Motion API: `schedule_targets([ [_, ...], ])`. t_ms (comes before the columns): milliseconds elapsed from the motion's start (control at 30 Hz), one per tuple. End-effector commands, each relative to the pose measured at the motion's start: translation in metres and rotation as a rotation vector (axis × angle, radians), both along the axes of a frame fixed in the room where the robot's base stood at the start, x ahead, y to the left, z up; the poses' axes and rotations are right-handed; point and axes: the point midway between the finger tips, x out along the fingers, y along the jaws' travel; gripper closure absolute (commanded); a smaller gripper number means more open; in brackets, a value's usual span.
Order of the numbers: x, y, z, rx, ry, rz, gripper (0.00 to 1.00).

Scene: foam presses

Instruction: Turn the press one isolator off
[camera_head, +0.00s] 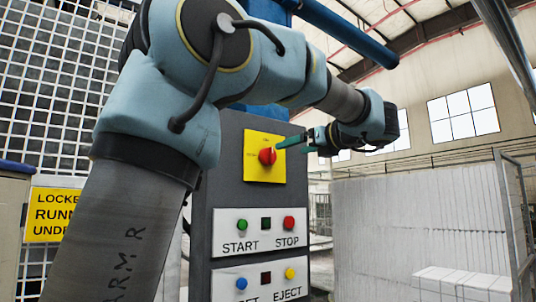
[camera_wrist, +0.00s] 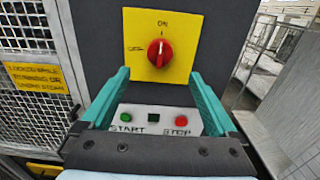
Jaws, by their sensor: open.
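The isolator is a red rotary knob (camera_wrist: 159,53) on a yellow plate (camera_wrist: 185,30) on the dark control panel. Its grip bar stands about upright, toward the ON mark at the top; the OFF mark is at the left. The knob (camera_head: 267,156) also shows in the head view. My gripper (camera_wrist: 159,76) is open and empty, its teal fingers apart to the left and right below the knob in the wrist view. In the head view my gripper (camera_head: 290,143) is right of the knob, in front of the panel. I see no contact with the knob.
Below the isolator are a green START button (camera_head: 242,225) and a red STOP button (camera_head: 289,223), with blue and yellow buttons lower down. Mesh guarding (camera_head: 60,90) with a yellow sign (camera_head: 52,215) stands left. White stacked blocks (camera_head: 420,235) and a cage frame stand right.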

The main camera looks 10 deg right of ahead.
Motion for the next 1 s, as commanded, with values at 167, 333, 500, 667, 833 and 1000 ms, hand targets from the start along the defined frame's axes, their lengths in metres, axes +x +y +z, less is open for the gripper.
schedule_targets([
  [167, 0.016, 0.008, 0.006, 0.01, -0.005, 0.005, 0.06],
  [333, 0.045, 0.022, 0.006, 0.01, -0.004, 0.004, 0.06],
  [500, 0.072, 0.035, 0.006, 0.008, -0.004, 0.003, 0.06],
  [667, 0.088, 0.042, 0.004, 0.007, -0.003, 0.002, 0.06],
  [833, 0.095, 0.045, 0.002, 0.006, -0.004, 0.001, 0.06],
  [1000, 0.095, 0.046, 0.002, 0.005, -0.004, 0.001, 0.06],
])
